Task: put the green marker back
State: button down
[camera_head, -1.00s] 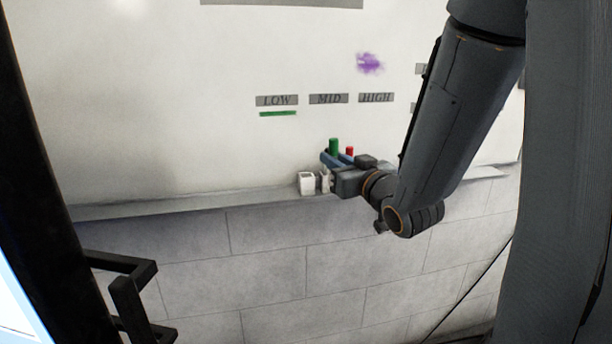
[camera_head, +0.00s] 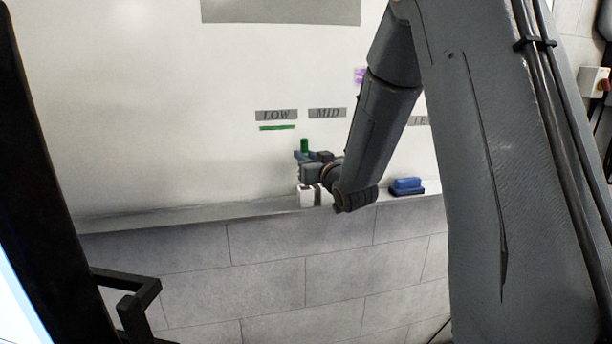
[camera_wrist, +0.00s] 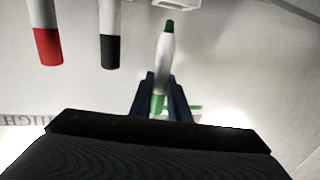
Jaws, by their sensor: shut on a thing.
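The green marker, with a white body and green ends, is shut between the two dark blue fingers of my gripper (camera_wrist: 160,95). In the wrist view the marker's white body (camera_wrist: 164,52) points toward the top of the picture, where part of a white holder (camera_wrist: 178,3) shows. The marker looks apart from it. In the head view the green end (camera_head: 304,146) sticks up above my gripper (camera_head: 302,156). White holders (camera_head: 305,196) stand on the ledge just below my gripper; their insides are not clear.
A red-capped marker (camera_wrist: 47,45) and a black-capped marker (camera_wrist: 109,50) stand beside the held marker. A blue eraser (camera_head: 407,184) lies on the ledge (camera_head: 180,216) to the right.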

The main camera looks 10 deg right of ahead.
jog(key=shift+s+f+p, duration=0.1)
jog(key=shift+f+p, duration=0.85)
jog(key=shift+f, duration=2.55)
jog(key=shift+f, duration=0.15)
jog(key=c, duration=1.7)
grip_release()
jog(key=shift+o, duration=0.2)
jog(key=shift+r, duration=0.2)
